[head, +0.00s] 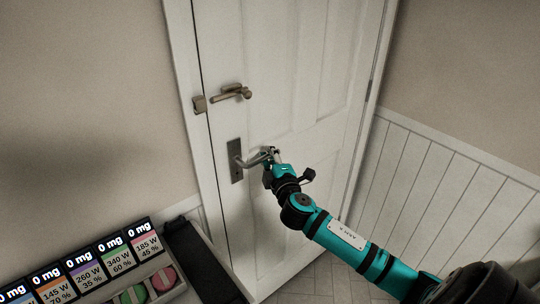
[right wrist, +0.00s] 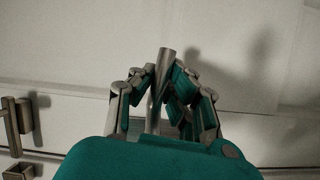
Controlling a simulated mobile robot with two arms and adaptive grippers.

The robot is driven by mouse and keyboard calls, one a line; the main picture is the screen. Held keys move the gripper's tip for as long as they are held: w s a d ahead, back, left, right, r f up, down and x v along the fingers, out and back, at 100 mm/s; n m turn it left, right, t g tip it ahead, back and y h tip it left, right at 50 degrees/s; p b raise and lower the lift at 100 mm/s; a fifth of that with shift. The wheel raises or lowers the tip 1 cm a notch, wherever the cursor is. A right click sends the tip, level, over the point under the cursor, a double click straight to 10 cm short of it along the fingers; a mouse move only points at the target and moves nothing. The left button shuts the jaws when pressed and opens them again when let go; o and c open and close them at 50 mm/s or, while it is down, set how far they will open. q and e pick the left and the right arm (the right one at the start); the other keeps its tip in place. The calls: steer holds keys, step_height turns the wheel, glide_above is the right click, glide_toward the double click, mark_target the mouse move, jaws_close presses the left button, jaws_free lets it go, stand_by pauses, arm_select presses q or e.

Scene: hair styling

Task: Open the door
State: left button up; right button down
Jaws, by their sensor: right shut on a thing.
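The white panelled door (head: 278,52) stands in its frame, with a thin dark line along its left edge; I cannot tell whether it is slightly ajar. Its lower metal lever handle (head: 252,160) sits on a dark upright plate (head: 236,160). My right gripper (head: 271,156) is shut on the free end of this lever. In the right wrist view the lever (right wrist: 164,62) shows as a metal bar between the fingers of my right gripper (right wrist: 163,88). My left gripper is not in view.
A brass latch (head: 232,92) is on the door above the handle, with a small metal piece (head: 199,104) by the frame. A counter with a labelled display rack (head: 85,268) is at the lower left. Panelled wall (head: 440,190) is at the right.

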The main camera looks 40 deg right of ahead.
steer(key=shift+f+m, duration=0.25)
steer(key=shift+m, duration=0.15)
steer(key=shift+s+a+f+m+g+y+p, duration=0.1)
steer(key=shift+a+f+m+g+y+p, duration=0.25)
steer(key=shift+f+m+p, duration=0.5)
steer(key=shift+a+f+m+g+y+p, duration=0.3)
steer(key=shift+f+m+g+y+p, duration=0.15)
steer(key=shift+f+m+p, duration=0.45)
steer(key=shift+s+a+f+m+g+y+p, duration=0.1)
steer(key=shift+a+f+m+g+y+p, duration=0.25)
steer(key=shift+f+m+p, duration=0.5)
steer(key=shift+r+b, duration=0.1)
steer(key=shift+b, duration=0.2)
steer(key=shift+d, duration=0.1)
